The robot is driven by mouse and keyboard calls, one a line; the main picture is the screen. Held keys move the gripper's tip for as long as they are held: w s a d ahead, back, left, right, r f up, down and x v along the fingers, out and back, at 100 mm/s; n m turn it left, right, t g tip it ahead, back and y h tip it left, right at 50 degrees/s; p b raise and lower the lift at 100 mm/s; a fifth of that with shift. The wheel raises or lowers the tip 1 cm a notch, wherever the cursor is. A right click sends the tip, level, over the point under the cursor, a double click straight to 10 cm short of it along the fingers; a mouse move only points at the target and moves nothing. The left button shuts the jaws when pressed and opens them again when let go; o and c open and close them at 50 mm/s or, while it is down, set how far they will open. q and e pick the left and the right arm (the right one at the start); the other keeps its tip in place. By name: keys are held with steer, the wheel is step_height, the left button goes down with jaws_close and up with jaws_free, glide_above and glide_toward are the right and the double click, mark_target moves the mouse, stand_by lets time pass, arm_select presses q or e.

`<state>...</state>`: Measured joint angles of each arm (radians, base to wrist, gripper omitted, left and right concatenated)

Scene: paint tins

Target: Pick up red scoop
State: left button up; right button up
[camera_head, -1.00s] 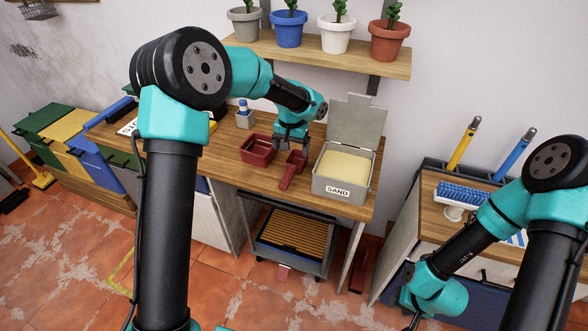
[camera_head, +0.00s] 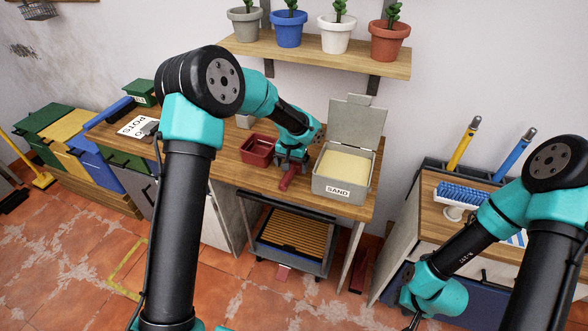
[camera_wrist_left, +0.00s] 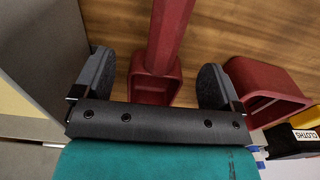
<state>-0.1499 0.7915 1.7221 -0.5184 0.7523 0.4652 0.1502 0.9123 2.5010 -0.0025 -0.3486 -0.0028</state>
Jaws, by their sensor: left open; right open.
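The red scoop (camera_head: 288,181) lies on the wooden bench, its handle pointing toward the front edge. In the left wrist view the scoop (camera_wrist_left: 166,45) runs between the two dark fingers, with visible space on both sides. My left gripper (camera_head: 290,163) is open just above and around the scoop and hides part of it in the head view. In the left wrist view the open left gripper (camera_wrist_left: 155,82) is not closed on anything. My right gripper (camera_head: 411,304) is low at the front right, partly out of frame, away from the scoop.
A red tray (camera_head: 257,150) stands close left of the scoop. A grey sand box (camera_head: 340,190) with its lid raised stands close right. A sign (camera_head: 138,126) lies on the bench at left. A shelf (camera_head: 315,58) with potted plants hangs above.

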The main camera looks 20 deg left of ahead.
mark_target(292, 167)
arm_select(q)
step_height(292, 167, down, 3)
steer(key=shift+f, duration=0.2)
stand_by(0.4)
steer(key=c, duration=0.9)
